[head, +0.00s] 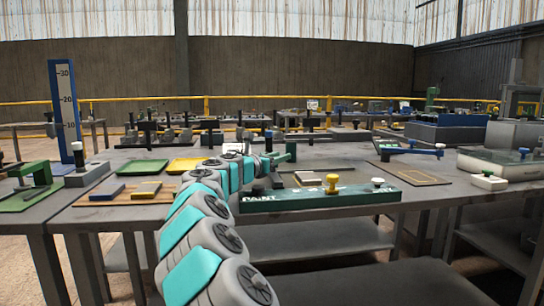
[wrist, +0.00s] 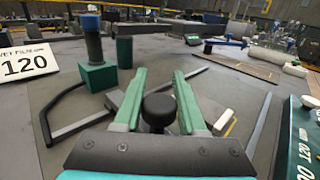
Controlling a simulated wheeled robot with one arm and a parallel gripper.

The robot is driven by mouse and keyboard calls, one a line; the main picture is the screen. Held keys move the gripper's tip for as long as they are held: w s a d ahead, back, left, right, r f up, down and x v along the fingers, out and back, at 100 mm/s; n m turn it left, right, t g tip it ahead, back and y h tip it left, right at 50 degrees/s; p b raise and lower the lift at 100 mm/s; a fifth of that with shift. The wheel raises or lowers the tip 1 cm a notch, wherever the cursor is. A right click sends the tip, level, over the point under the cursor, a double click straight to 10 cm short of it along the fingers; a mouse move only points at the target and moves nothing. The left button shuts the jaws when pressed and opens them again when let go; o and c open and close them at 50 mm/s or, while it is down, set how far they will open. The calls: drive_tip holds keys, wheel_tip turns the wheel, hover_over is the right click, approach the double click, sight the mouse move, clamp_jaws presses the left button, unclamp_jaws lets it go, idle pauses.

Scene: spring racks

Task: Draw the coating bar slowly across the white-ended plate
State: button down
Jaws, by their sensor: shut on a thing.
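My gripper (wrist: 158,92) has two green fingers, closed on a round black knob (wrist: 158,109). The knob appears to be the handle of the coating bar; the bar's body is mostly hidden below the fingers. A pale grey piece (wrist: 222,122) shows right of the fingers, and a grey piece shows at their left; I cannot tell whether these are bar or plate. In the head view my arm reaches over the table and hides most of this spot. I cannot make out the plate's white end with certainty.
A blue-topped post on a green block (wrist: 97,77) stands close at left, beside a "120" card (wrist: 26,63). A long green board with knobs (head: 300,201) lies along the front edge. A tan-framed panel (head: 408,174) lies right.

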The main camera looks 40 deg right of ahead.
drive_tip(key=shift+s+d, duration=0.25)
drive_tip(key=shift+d, duration=0.1)
drive_tip(key=shift+c, duration=2.4)
unclamp_jaws()
drive_tip(key=shift+a, duration=0.1)
drive_tip(key=shift+v, duration=3.75)
